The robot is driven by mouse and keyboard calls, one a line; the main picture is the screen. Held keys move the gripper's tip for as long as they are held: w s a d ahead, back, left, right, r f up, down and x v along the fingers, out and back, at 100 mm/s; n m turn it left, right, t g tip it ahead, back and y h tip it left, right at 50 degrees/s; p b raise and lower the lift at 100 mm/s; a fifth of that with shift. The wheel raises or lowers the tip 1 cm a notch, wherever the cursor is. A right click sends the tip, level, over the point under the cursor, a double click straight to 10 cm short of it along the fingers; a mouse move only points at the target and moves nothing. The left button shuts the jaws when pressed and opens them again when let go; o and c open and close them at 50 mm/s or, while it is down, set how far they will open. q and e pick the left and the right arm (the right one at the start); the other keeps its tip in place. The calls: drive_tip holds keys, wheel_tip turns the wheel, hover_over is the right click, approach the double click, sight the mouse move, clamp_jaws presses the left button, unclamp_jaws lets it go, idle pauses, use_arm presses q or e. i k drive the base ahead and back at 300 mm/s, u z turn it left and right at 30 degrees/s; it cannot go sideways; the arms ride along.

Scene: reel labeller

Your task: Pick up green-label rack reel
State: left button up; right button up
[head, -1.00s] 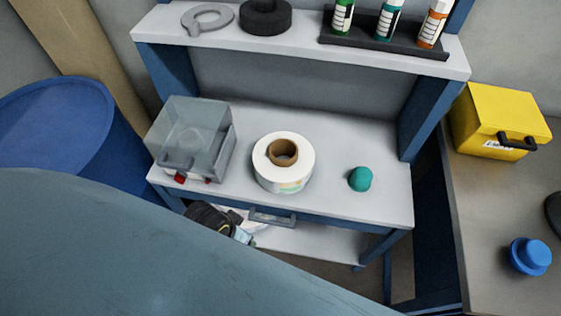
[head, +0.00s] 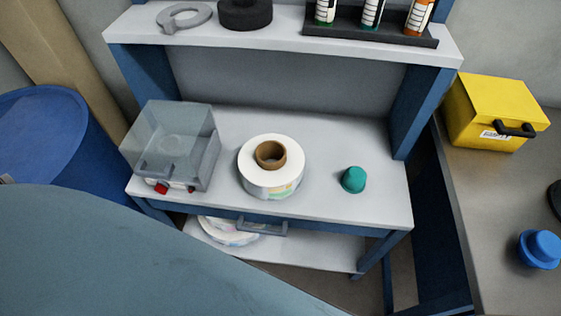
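A white reel (head: 268,181) with a brown core stands on the white worktop, with a pale multicoloured label on its side. On the lower shelf, under the drawer handle, one or more white reels (head: 228,232) with faint coloured marks lie partly hidden by the worktop edge. I cannot make out a green label on any reel. Neither of my grippers shows in the head view.
A clear-lidded box (head: 172,145) stands left on the worktop, a teal knob (head: 353,179) right. Bottles (head: 371,12) stand in a black rack above. A yellow box (head: 493,110) and blue knob (head: 539,249) are at right. A blue barrel (head: 40,135) is left.

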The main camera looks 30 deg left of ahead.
sight(279, 180)
drive_tip(key=i, duration=0.25)
drive_tip(key=u, duration=0.8)
